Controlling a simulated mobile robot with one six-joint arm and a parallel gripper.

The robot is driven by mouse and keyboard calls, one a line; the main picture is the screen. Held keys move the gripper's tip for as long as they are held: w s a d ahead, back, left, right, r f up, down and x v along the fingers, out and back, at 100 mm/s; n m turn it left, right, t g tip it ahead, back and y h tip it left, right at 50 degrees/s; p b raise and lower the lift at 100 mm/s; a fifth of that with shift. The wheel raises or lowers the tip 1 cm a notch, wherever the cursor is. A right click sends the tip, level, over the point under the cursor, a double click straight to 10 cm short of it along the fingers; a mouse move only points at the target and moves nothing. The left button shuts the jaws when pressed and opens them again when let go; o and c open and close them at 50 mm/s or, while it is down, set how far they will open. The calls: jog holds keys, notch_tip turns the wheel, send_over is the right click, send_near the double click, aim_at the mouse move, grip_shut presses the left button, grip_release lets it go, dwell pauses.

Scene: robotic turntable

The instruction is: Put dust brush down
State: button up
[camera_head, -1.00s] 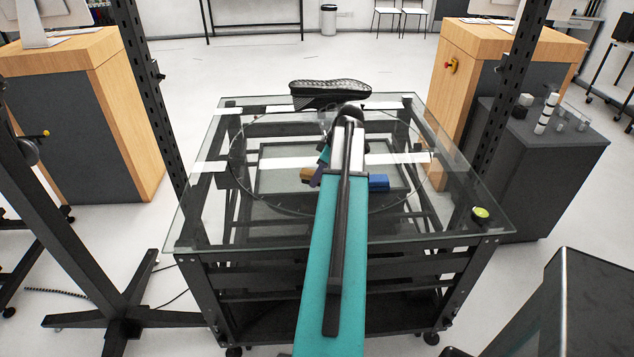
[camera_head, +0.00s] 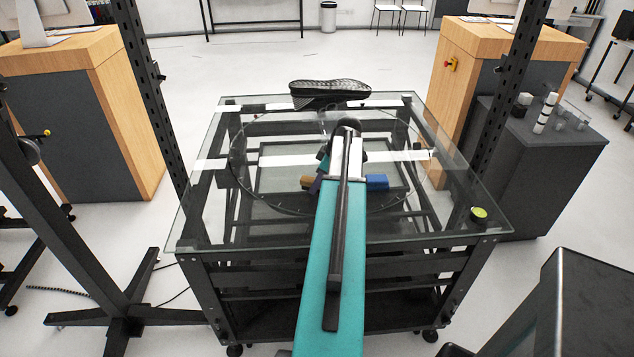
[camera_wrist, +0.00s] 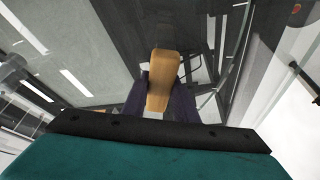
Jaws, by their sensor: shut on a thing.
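The dust brush shows in the head view as a tan wooden end (camera_head: 307,183) left of my arm and a blue end (camera_head: 377,182) right of it. My arm hides its middle. In the wrist view its tan end (camera_wrist: 163,75) stands between the two dark purple fingers of my gripper (camera_wrist: 161,97), which is shut on it. In the head view my gripper (camera_head: 317,184) is mostly hidden behind the arm, over the glass turntable (camera_head: 240,190). I cannot tell whether the brush touches the glass.
A black shoe (camera_head: 330,92) lies at the far edge of the glass-topped table (camera_head: 195,225). A yellow-green button (camera_head: 480,214) sits at its right front corner. Dark upright posts (camera_head: 150,90) flank the table. The glass left and right of the brush is clear.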

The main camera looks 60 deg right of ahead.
jog(key=shift+f, duration=0.2)
jog(key=o, duration=1.1)
jog(key=shift+b+v, duration=1.2)
jog(key=shift+v, duration=4.95)
